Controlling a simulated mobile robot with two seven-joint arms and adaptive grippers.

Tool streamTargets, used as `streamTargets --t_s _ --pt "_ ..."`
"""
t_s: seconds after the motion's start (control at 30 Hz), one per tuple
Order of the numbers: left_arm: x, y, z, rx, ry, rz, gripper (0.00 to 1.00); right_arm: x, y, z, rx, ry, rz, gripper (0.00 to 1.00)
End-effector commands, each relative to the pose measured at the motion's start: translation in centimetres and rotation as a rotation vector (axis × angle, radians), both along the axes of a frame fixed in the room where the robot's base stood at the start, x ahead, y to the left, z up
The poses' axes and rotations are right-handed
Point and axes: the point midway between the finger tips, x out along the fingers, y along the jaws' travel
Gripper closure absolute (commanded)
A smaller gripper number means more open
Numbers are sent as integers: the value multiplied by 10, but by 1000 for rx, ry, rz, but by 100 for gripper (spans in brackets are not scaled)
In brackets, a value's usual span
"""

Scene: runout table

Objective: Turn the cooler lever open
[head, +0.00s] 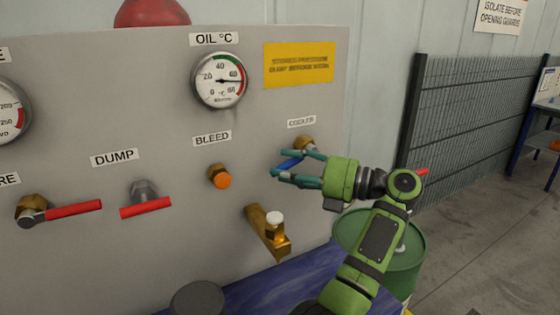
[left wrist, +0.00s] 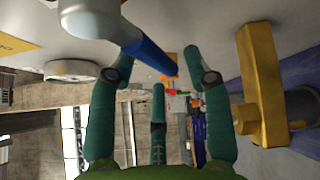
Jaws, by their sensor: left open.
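The cooler lever (head: 289,162) has a blue handle on a brass valve under the COOLER label (head: 301,122), on the right of the grey panel. In the head view the handle slants down and left from the valve, and fingers partly hide it. My left gripper (head: 277,164) is open, its fingers reaching left around the handle. In the left wrist view the blue handle (left wrist: 150,56) runs from a pale metal hub into the space between the fingers of my left gripper (left wrist: 156,70). I cannot tell whether any finger touches it. My right gripper is not in view.
The bleed valve's orange knob (head: 222,181) is left of my gripper. A brass tap (head: 268,232) juts out below, and shows close on the right in the left wrist view (left wrist: 262,85). The red dump lever (head: 146,207) is farther left. A green drum (head: 405,262) stands behind my arm.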

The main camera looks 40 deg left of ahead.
Motion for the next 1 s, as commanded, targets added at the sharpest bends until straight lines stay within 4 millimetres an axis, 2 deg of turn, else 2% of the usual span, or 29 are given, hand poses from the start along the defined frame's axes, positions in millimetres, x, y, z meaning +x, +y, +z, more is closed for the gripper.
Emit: streamTargets --t_s 0.03,0.2,0.47,0.5,0.57,0.6,0.87,1.0 --pt "-2 7 3 1 0 1 50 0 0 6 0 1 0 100" --pt "-5 19 1 0 0 -1 50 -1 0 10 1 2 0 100" --pt "-6 21 0 1 0 -2 50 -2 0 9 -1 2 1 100" --pt "-6 21 0 1 0 -2 58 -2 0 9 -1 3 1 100" --pt "-6 21 0 1 0 -2 82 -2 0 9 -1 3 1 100" --pt "-6 21 0 1 0 -2 98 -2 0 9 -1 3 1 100" --pt "-5 21 -1 0 -4 -1 100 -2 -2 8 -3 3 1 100" --pt "-5 20 -5 -11 -28 -2 100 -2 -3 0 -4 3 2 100"
